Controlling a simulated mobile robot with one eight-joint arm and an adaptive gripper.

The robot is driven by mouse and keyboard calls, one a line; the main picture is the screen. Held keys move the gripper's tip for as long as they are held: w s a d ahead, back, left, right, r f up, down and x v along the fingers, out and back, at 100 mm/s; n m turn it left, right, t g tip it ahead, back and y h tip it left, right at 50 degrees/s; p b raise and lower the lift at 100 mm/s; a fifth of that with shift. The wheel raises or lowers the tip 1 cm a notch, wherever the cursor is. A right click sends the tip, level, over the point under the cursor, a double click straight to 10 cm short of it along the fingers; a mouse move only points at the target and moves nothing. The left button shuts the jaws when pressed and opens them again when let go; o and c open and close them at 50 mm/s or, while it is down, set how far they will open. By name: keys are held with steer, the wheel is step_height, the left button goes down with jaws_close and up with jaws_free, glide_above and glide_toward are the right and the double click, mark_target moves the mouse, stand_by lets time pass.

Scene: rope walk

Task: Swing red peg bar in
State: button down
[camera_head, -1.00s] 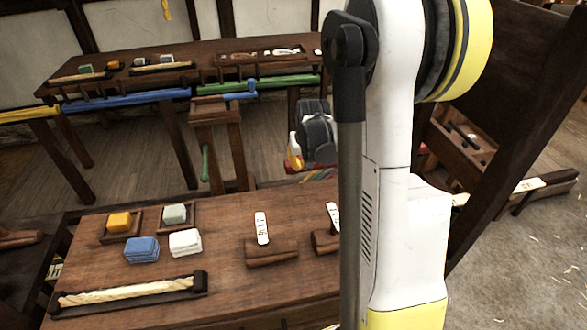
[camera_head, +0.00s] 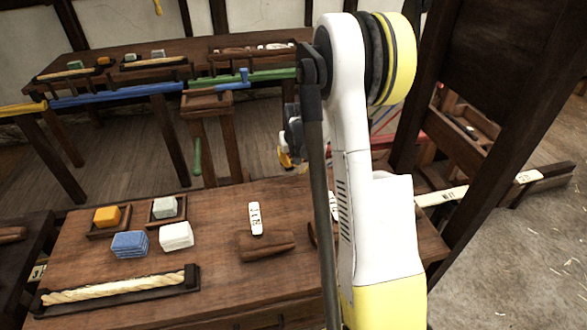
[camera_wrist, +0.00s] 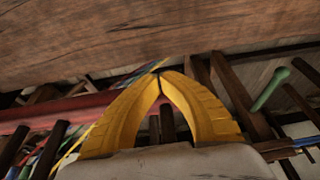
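A red bar (camera_wrist: 75,108) runs across the left of the wrist view, with dark pegs in front of it. It ends behind my gripper's yellow fingers. In the head view a red piece (camera_head: 412,137) shows just right of my arm; most of it is hidden. My gripper (camera_wrist: 160,72) has its two yellow fingertips together with nothing visible between them. In the head view my gripper (camera_head: 285,158) is mostly hidden behind my arm, beyond the near table. I cannot tell whether the fingers touch the red bar.
A blue bar (camera_head: 115,95) and a green bar (camera_head: 245,77) run along the far bench (camera_head: 190,55). A green peg handle (camera_wrist: 270,88) is right of the fingers. The near table (camera_head: 215,210) holds colored blocks and a rope tray (camera_head: 120,290). A dark post (camera_head: 500,130) stands at right.

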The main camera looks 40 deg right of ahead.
steer(key=shift+w+d, duration=0.15)
steer(key=shift+w, duration=0.15)
